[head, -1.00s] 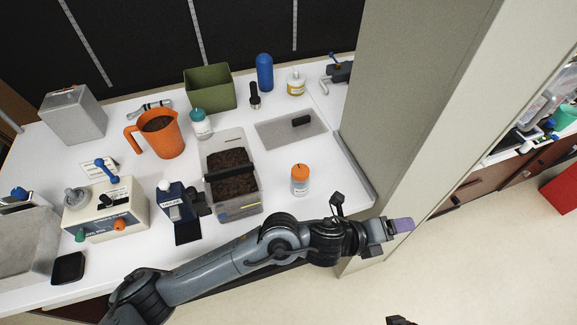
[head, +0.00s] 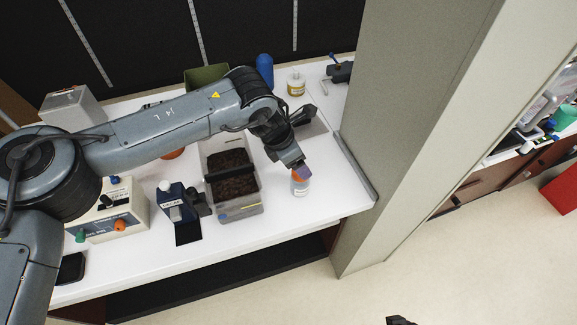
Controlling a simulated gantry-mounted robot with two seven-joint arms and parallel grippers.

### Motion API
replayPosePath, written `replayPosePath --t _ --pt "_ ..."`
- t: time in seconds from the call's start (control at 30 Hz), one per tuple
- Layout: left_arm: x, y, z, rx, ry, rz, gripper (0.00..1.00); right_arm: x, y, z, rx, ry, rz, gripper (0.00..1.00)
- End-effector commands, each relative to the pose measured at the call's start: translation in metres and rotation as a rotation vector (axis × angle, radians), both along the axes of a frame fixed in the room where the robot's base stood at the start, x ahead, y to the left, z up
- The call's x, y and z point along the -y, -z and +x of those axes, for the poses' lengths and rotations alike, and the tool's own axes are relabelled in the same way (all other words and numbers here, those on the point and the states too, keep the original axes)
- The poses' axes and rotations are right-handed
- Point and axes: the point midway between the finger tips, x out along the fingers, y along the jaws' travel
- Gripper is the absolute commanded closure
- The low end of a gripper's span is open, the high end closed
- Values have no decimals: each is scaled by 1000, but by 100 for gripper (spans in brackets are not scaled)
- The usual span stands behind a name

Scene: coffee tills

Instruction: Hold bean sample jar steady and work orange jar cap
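The bean sample jar (head: 300,187) is a small clear jar with a pale label, standing upright on the white counter right of the bean bin. Its orange cap is mostly hidden by my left gripper (head: 303,172). The purple fingertips of that gripper are right at the top of the jar, reaching down from above. I cannot tell whether they touch or grip the cap. A small dark piece (head: 400,320) shows at the bottom edge, probably the tip of my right gripper, far from the jar. Its finger state is not visible.
A clear bin of dark beans (head: 240,212) stands left of the jar, with a blue device (head: 173,204) beside it. A grey wall panel (head: 392,130) rises to the right. My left arm hides much of the back counter. The counter in front of the jar is clear.

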Motion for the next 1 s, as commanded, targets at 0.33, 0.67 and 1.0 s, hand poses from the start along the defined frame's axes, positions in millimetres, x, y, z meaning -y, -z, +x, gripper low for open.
replayPosePath --t 0.33,0.67,1.0 --pt "-18 31 -9 -32 81 54 26 0 0 0 0 0 0 9" --pt "-6 66 -4 -32 79 53 26 0 0 0 0 0 0 9" --pt "3 91 -1 -32 79 52 26 0 0 0 0 0 0 9"
